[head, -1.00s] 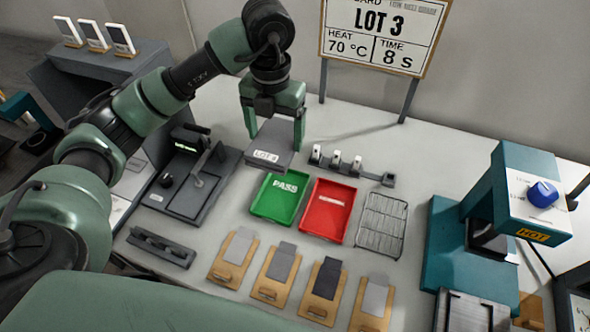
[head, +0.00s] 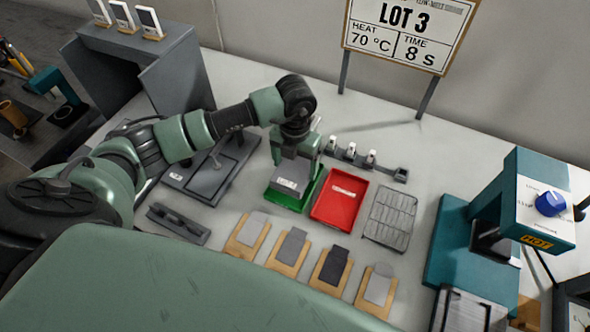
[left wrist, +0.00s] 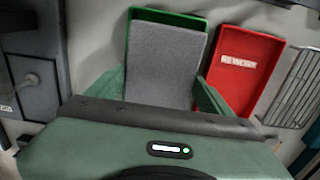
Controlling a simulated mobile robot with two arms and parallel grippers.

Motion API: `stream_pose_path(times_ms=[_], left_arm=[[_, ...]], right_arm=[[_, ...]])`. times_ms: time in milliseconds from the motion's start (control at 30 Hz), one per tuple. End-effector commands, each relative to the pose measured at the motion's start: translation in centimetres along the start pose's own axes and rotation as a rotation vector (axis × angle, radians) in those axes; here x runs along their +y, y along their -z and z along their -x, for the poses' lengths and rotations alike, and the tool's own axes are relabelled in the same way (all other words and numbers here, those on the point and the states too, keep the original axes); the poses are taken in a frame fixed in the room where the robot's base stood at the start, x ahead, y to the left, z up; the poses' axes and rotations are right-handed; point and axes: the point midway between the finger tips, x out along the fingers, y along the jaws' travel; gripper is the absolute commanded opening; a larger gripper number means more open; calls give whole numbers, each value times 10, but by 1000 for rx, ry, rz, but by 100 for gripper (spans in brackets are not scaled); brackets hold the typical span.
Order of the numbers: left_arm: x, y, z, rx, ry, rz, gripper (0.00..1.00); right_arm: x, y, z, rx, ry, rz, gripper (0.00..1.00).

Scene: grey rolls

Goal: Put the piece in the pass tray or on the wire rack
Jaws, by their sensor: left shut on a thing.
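The wire rack (head: 391,216) is empty, to the right. My right gripper is not in view.
An empty red rework tray (head: 340,200) stands between the green tray and the rack. A row of small clips (head: 352,153) is behind. Boards with grey pieces (head: 290,247) lie in front. A teal hot press (head: 520,205) stands at right, a grey fixture (head: 208,170) at left.

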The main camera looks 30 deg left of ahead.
Motion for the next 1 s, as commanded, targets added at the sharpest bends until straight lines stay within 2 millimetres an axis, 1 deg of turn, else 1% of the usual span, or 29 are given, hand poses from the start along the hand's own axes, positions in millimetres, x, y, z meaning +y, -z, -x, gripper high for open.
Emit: stream_pose_path(times_ms=[100, 200, 333, 500, 600, 633, 700, 900, 1000], left_arm=[[0, 1, -19, 6, 0, 1, 23], [0, 1, -31, 4, 0, 1, 23], [0, 0, -36, 1, 0, 0, 23], [0, 0, -36, 1, 0, 0, 23], [0, 0, -39, 1, 0, 0, 23], [0, 1, -40, 2, -1, 0, 84], [0, 1, -38, 2, -1, 0, 100], [0, 1, -38, 2, -1, 0, 100], [0, 1, -34, 2, 0, 0, 100]], right_arm=[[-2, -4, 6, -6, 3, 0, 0], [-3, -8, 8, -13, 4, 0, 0], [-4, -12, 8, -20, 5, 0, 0], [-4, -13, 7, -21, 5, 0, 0], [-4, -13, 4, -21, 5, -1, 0], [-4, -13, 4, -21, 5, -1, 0], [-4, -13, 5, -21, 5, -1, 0], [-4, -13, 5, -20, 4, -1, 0], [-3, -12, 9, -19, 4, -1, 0]])
